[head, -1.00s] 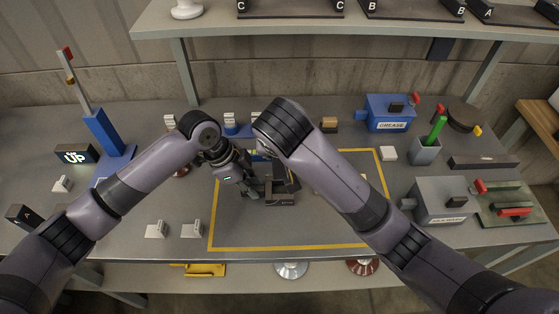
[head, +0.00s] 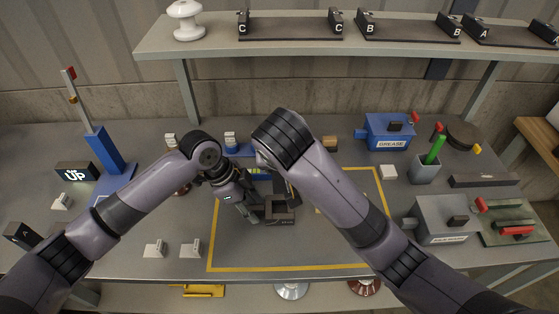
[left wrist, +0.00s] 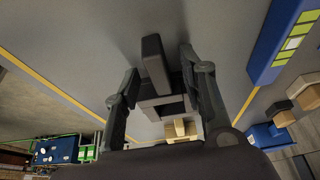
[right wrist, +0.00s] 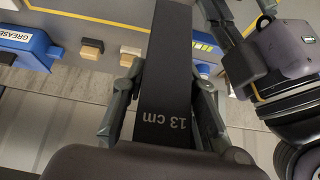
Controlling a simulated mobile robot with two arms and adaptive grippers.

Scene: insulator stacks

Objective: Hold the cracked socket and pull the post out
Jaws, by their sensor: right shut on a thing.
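A dark fixture (head: 280,212) with small lettering on its front stands inside the yellow outline; I take it to be the socket, and no crack can be made out. My left gripper (head: 250,208) is at its left side. In the left wrist view, the left fingers (left wrist: 160,100) are apart, with a dark block and upright piece (left wrist: 155,62) between them; contact is unclear. In the right wrist view, my right gripper (right wrist: 165,105) is shut on a dark bar marked "13 cm" (right wrist: 168,70). My right forearm hides this grip in the head view.
A yellow outline (head: 290,268) borders the work area, whose front part is clear. A blue grease box (head: 388,135) and a grey box (head: 440,220) stand right. A blue post stand (head: 110,155) and an UP sign (head: 77,173) stand left. A shelf (head: 290,38) spans the back.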

